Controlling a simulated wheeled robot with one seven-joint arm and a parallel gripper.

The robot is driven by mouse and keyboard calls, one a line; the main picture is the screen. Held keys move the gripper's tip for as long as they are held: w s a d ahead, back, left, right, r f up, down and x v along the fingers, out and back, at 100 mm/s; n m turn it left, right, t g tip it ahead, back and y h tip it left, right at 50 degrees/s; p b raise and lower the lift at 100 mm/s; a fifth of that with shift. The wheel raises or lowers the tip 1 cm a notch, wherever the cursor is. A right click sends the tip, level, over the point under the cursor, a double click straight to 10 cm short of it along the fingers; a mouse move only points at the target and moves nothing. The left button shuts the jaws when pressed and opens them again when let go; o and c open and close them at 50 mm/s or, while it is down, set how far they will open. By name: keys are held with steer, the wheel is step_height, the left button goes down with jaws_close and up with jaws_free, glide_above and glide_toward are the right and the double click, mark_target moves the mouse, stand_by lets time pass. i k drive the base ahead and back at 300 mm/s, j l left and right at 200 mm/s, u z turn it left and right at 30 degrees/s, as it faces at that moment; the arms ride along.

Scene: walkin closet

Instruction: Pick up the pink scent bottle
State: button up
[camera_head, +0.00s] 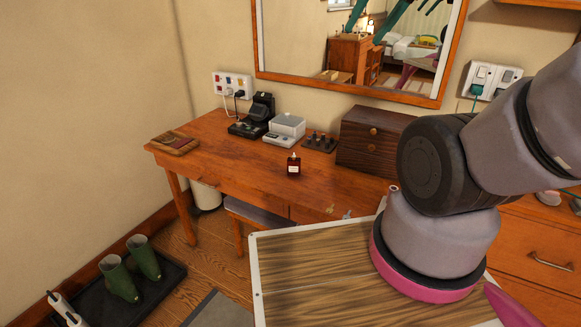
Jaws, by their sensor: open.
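A small dark red bottle (294,165) with a narrow neck and a pale label stands upright on the wooden dressing table (232,172), near its front edge. It is the only scent-bottle-like thing I can make out, and it looks more dark red than pink. My gripper is not in view. Only my grey arm links show at the right, well apart from the bottle. Nothing hides the bottle.
Behind the bottle are a white-topped box (287,127), a black device (257,112), a small dark rack (320,142) and a dark wooden chest (368,140). A brown wallet-like item (175,143) lies at the left end. A mirror (345,45) hangs above. A stool (255,214) stands below.

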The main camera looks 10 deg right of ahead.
mark_target(293, 163)
steer(key=j+z, duration=0.25)
steer(key=j, duration=0.3)
steer(key=j+z, duration=0.2)
steer(key=j, duration=0.3)
steer(key=k+j+z, duration=0.25)
steer(key=j, duration=0.25)
steer(key=i+j, duration=0.05)
steer(key=i, duration=0.05)
